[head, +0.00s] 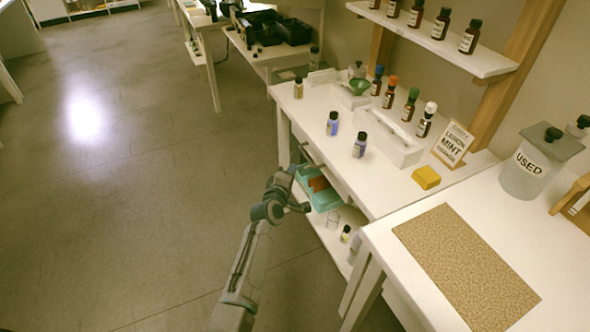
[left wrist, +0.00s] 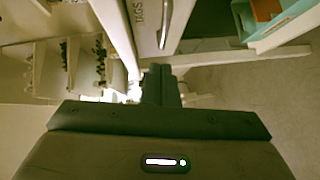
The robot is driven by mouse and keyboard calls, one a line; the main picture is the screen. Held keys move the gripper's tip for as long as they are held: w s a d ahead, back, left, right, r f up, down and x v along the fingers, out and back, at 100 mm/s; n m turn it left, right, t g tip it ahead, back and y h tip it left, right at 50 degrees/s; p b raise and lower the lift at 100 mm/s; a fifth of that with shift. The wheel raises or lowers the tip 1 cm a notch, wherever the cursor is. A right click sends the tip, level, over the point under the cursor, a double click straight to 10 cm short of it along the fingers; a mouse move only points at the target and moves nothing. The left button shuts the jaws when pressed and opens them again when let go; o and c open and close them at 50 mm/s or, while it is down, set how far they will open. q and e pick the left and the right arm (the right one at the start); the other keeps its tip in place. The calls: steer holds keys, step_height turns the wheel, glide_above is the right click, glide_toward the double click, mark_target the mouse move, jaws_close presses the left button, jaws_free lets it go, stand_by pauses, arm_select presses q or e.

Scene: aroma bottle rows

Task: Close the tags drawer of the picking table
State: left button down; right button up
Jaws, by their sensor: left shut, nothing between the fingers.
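The picking table (head: 315,110) is white and stands right of my left arm in the head view. In the left wrist view the tags drawer (left wrist: 150,40) shows a pale front lettered TAGS and a metal handle (left wrist: 164,22). My left gripper (head: 312,166) is at the table's front side, just below the top's edge. Its fingers (left wrist: 160,83) are shut and empty, and point toward the drawer front in the wrist view. I cannot tell whether they touch it. How far the drawer stands out is unclear. My right gripper is not in view.
A teal bin (head: 326,200) with something red sits on the shelf below. Small bottles (head: 360,146), a white bottle rack (head: 388,140), a sign (head: 453,145) and a yellow block (head: 426,177) are on top. A side table with a cork mat (head: 465,265) adjoins. The floor at left is clear.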

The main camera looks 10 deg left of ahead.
arm_select(q)
steer(key=f+v, duration=0.1)
steer(key=v, duration=0.7)
steer(key=s+a+f+m+g, duration=0.2)
steer(key=s+f+m+g, duration=0.1)
steer(key=s+f, duration=0.55)
steer(key=s+a+f+m+g+y+p, duration=0.15)
steer(key=s+f, duration=0.35)
steer(key=f, duration=0.6)
steer(key=s+a+f+m+g, duration=0.35)
steer(key=s+f, duration=0.35)
steer(key=f, duration=0.3)
steer(key=s+a+f+m+g, duration=0.2)
steer(key=s+f, duration=0.3)
steer(key=s, duration=0.5)
steer(key=s+a+f+m+g+y, duration=0.1)
steer(key=s+a+f, duration=0.3)
steer(key=s, duration=0.6)
steer(key=s+a+f+m+g+y, duration=0.1)
steer(key=s+a+f+m+g, duration=0.2)
steer(key=s+f, duration=0.3)
steer(key=s+a, duration=0.1)
steer(key=s, duration=0.3)
steer(key=shift+m+g+p, duration=0.3)
steer(key=shift+m+g, duration=0.1)
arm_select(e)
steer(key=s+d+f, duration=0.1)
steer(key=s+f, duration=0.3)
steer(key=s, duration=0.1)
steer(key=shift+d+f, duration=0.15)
